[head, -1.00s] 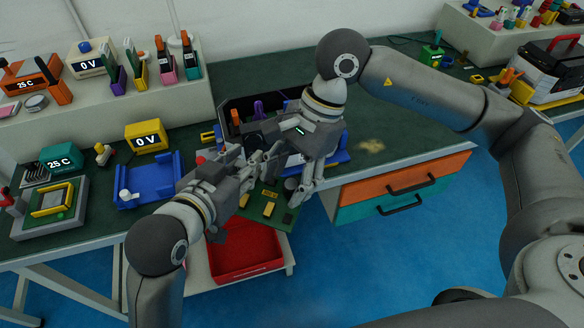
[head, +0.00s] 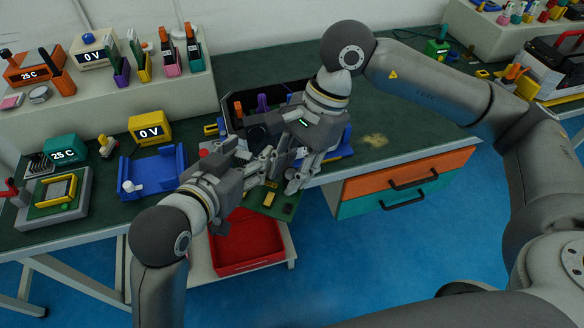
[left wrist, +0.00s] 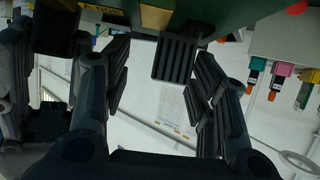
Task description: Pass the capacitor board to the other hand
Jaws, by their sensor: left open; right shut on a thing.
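The capacitor board (head: 284,211), green with yellow parts, hangs over the front edge of the bench. My right gripper (head: 294,184) is shut on it from above and partly covers it. My left gripper (head: 262,163) is close beside it on the left, with its open fingers near the right gripper. In the left wrist view, the underside or edge of the green board (left wrist: 225,14) runs along the top. A dark ribbed block (left wrist: 175,57) shows between the left fingers; I cannot tell whether it belongs to the board or to the right gripper.
A red bin (head: 246,262) stands on the lower shelf below the board. A blue holder (head: 150,175) and a fixture with a green board (head: 55,197) are on the bench at left. A dark bin with tools (head: 228,112) is behind the grippers. The bench at right is mostly clear.

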